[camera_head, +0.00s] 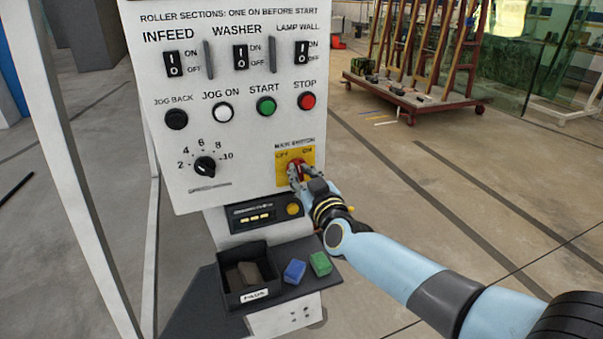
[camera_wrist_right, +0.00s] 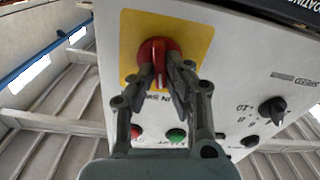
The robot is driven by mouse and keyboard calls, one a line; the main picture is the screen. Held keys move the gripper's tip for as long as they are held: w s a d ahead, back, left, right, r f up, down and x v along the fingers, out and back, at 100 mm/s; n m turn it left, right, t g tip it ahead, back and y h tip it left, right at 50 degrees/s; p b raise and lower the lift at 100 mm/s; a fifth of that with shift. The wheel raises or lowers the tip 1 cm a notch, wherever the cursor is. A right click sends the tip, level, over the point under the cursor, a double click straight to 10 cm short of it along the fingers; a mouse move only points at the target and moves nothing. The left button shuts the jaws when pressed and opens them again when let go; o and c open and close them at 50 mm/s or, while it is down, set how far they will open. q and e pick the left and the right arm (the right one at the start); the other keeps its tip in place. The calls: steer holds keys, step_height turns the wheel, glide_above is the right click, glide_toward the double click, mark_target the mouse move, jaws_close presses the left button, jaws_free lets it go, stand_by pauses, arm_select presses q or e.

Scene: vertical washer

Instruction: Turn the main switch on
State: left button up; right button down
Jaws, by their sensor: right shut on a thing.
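The main switch is a red rotary knob (camera_head: 296,168) on a yellow plate (camera_head: 309,156) marked OFF and ON, at the lower right of the white control panel (camera_head: 240,130). In the right wrist view the red knob (camera_wrist_right: 158,52) sits on the yellow plate (camera_wrist_right: 190,40). My right gripper (camera_head: 298,177) is at the knob. In the right wrist view its fingers (camera_wrist_right: 160,75) are shut on the knob's grip bar, one on each side. The fingers hide part of the knob in the head view. My left gripper is not in view.
Rocker switches, push buttons and a dial (camera_head: 205,166) fill the rest of the panel. Below it are a dark device with a yellow button (camera_head: 293,209), a black box (camera_head: 246,299), a blue block (camera_head: 294,271) and a green block (camera_head: 320,263). Open floor lies to the right.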

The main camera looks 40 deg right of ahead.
steer(key=m, duration=0.5)
steer(key=shift+s+d+f+m, duration=0.1)
steer(key=shift+m, duration=0.2)
steer(key=m+b, duration=0.1)
steer(key=m, duration=0.4)
steer(key=shift+d+m, duration=0.15)
steer(key=shift+m, duration=0.25)
steer(key=c, duration=1.4)
jaws_free()
steer(key=shift+o, duration=0.2)
steer(key=shift+s, duration=0.1)
steer(key=v, duration=1.1)
steer(key=shift+s, duration=0.4)
steer(key=shift+f, duration=0.15)
